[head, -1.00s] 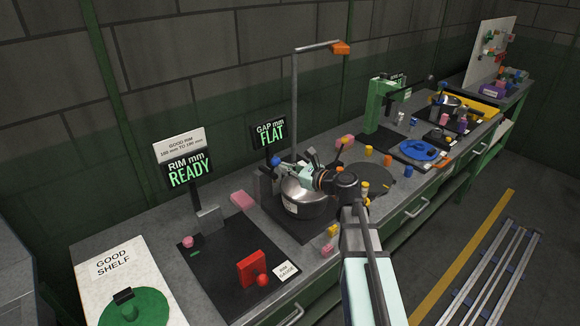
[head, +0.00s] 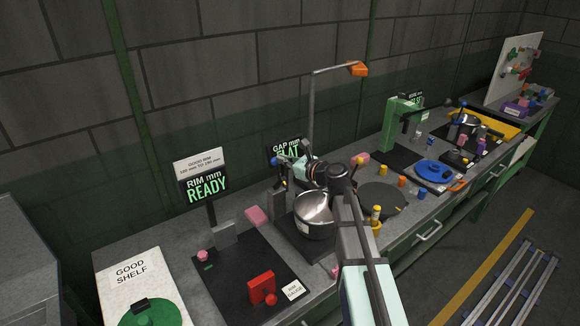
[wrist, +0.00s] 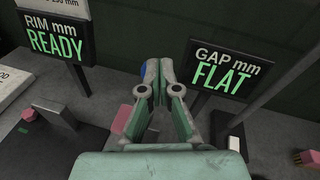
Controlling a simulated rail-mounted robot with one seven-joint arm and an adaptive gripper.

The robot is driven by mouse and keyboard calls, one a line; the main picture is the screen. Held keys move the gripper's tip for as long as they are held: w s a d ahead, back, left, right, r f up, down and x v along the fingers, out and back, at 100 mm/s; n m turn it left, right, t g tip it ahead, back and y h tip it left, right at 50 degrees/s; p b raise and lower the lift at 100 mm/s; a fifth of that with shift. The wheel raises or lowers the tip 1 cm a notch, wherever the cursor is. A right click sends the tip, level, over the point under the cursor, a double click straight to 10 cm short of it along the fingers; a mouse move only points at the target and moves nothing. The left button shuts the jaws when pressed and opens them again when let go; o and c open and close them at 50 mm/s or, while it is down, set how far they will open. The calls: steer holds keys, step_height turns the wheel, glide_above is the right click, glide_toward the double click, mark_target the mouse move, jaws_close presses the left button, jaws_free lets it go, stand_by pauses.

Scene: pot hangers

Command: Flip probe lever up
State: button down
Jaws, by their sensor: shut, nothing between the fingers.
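The probe lever's blue knob (head: 281,161) shows beside my fingertips at the gap gauge, above its dark post (head: 279,199). Most of the lever is hidden. In the wrist view a bit of the blue knob (wrist: 145,70) shows behind the left finger; I cannot tell if they touch. My gripper (head: 291,163) is shut and empty, above and behind the steel pot (head: 315,214), in front of the gap display (head: 285,151). It also shows in the wrist view (wrist: 159,68). The display reads "GAP mm FLAT" (wrist: 221,70).
The rim display (head: 206,186) reads "READY". A pink block (head: 256,216) lies left of the pot. A red gauge block (head: 262,286) stands at the front left. A lamp pole (head: 312,110) rises behind my gripper. My arm crosses the bench right of the pot.

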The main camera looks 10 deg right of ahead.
steer(key=shift+w+a+r, duration=0.1)
steer(key=shift+w+a, duration=0.35)
steer(key=shift+w, duration=0.45)
steer(key=shift+w+a+r, duration=0.1)
steer(key=shift+w+a, duration=0.35)
steer(key=shift+w, duration=0.4)
steer(key=s+d+r, duration=0.2)
steer(key=d+r, duration=0.1)
steer(key=r, duration=0.2)
steer(key=s+d+r+b, duration=0.1)
steer(key=s+d+r, duration=0.1)
steer(key=r, duration=0.4)
steer(key=shift+s+d, duration=0.25)
steer(key=shift+d, duration=0.2)
